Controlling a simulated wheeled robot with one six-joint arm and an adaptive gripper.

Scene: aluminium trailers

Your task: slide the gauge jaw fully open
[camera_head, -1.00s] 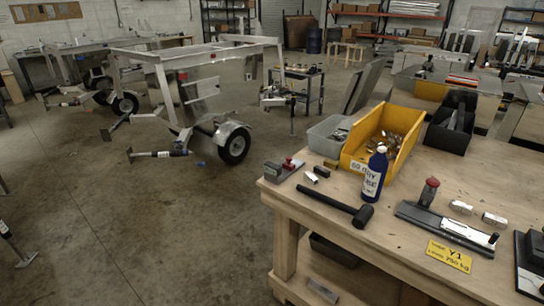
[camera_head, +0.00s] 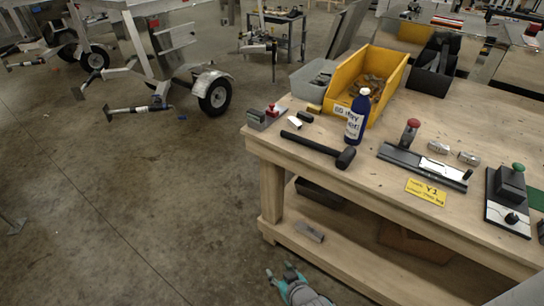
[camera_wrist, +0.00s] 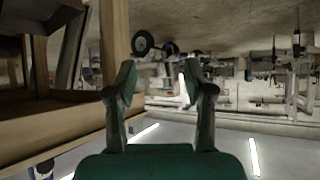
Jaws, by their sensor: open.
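A long dark rail fixture (camera_head: 400,155) lies on the workbench, with a bright silver plate (camera_head: 440,168) along it and a red-capped post (camera_head: 410,132) at its back left. It looks like the gauge, but I cannot tell which part is the jaw or how far it is open. Another fixture, a black block with a green knob (camera_head: 511,183), stands on a plate to its right. My gripper (camera_head: 287,268) is low in front of the bench, below its top and away from the fixtures. In the wrist view my gripper (camera_wrist: 160,85) has its fingers apart, with nothing between them.
A dark mallet (camera_head: 318,148), a blue bottle (camera_head: 357,115) and a yellow bin (camera_head: 390,75) stand left of and behind the rail. A yellow tag (camera_head: 426,192) lies before it. The workbench (camera_head: 375,215) has a lower shelf. The floor to the left is clear up to the trailers.

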